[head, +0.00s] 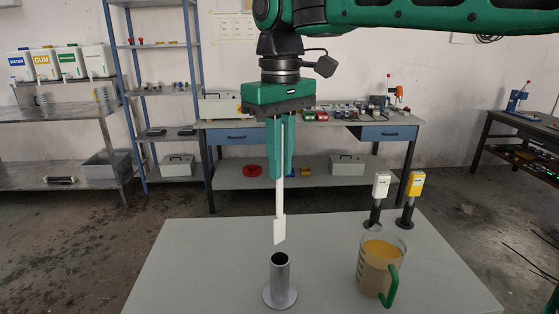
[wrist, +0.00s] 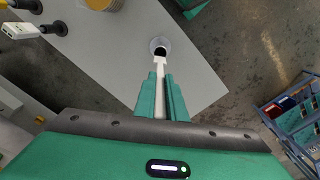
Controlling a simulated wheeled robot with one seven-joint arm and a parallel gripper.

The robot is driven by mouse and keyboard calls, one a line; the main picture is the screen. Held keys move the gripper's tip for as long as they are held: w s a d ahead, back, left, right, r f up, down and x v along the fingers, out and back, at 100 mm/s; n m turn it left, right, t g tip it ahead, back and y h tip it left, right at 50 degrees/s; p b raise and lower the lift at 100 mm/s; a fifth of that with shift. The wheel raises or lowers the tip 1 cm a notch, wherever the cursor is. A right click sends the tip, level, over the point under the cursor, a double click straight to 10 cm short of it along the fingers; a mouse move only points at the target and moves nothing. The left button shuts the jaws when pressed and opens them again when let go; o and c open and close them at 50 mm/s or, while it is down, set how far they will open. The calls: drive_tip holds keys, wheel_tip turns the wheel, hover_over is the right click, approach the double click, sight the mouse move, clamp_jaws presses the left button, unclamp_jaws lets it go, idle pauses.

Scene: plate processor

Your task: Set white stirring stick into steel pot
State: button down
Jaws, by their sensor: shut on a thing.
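The white stirring stick (head: 279,232) hangs upright from my gripper (head: 280,177), its flat wide end down. My green fingers are shut on its upper part. The steel pot (head: 280,283) is a narrow upright tube with a round base and open top, standing on the grey table. In the head view the stick's lower end is a little above the pot's mouth, with a gap between them. In the wrist view the stick (wrist: 160,67) points at the pot (wrist: 160,43), and its tip overlaps the near rim.
A clear jug with yellow-brown liquid (head: 377,272) and a green handle stands right of the pot on the grey table (head: 200,265). Behind it, a white device (head: 381,186) and a yellow device (head: 415,185) sit in dark stands. The table's left side is clear.

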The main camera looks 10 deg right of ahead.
drive_tip(key=shift+f, duration=1.9)
drive_tip(key=shift+s+f, duration=0.1)
drive_tip(key=shift+f, duration=0.35)
